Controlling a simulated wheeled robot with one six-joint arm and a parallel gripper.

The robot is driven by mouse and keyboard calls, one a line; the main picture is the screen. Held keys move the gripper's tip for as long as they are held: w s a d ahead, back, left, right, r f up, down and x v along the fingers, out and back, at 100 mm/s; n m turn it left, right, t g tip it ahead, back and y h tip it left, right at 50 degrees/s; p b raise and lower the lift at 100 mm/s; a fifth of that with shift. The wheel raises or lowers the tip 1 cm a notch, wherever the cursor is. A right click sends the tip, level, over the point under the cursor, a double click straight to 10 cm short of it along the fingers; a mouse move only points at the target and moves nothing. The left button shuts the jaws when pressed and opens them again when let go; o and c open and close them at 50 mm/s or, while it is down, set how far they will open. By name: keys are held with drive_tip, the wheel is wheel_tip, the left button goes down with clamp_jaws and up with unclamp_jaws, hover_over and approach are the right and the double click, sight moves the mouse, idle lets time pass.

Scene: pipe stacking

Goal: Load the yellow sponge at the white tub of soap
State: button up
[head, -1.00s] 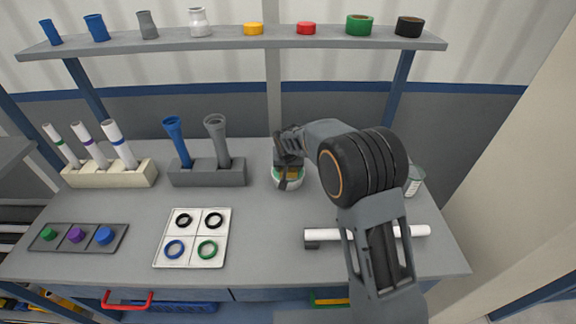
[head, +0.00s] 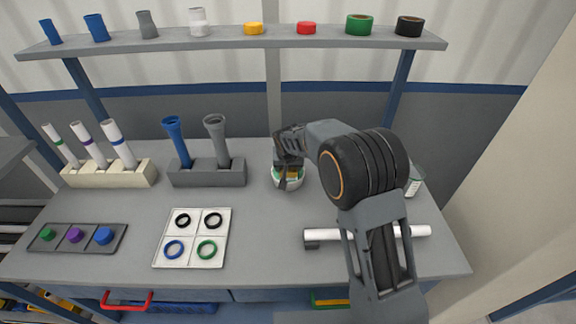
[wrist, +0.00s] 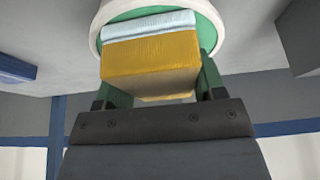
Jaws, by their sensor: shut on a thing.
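The yellow sponge (wrist: 150,62) is held between the green fingers of my gripper (wrist: 155,85) in the wrist view. A pale blue-white layer lies along its far edge. The white tub (wrist: 98,28) with green inside is right beyond the sponge, and the sponge's far end overlaps its opening. I cannot tell how deep it reaches. In the head view the tub (head: 289,184) stands on the bench, with my gripper (head: 289,176) pointing down over it and partly hiding it. A bit of the yellow sponge (head: 294,175) shows there at the tub's mouth.
A white pipe (head: 400,232) lies on the bench at the right, near a clear glass container (head: 415,180). A grey holder (head: 207,173) with blue and grey pipes stands left of the tub. A white tray of rings (head: 193,238) lies front left. A shelf (head: 230,43) spans above.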

drive_tip(key=shift+s+f, duration=0.2)
drive_tip(key=shift+f, duration=0.1)
drive_tip(key=shift+w+r+p, duration=0.2)
drive_tip(key=shift+r+p, duration=1.85)
drive_tip(key=shift+r, duration=1.6)
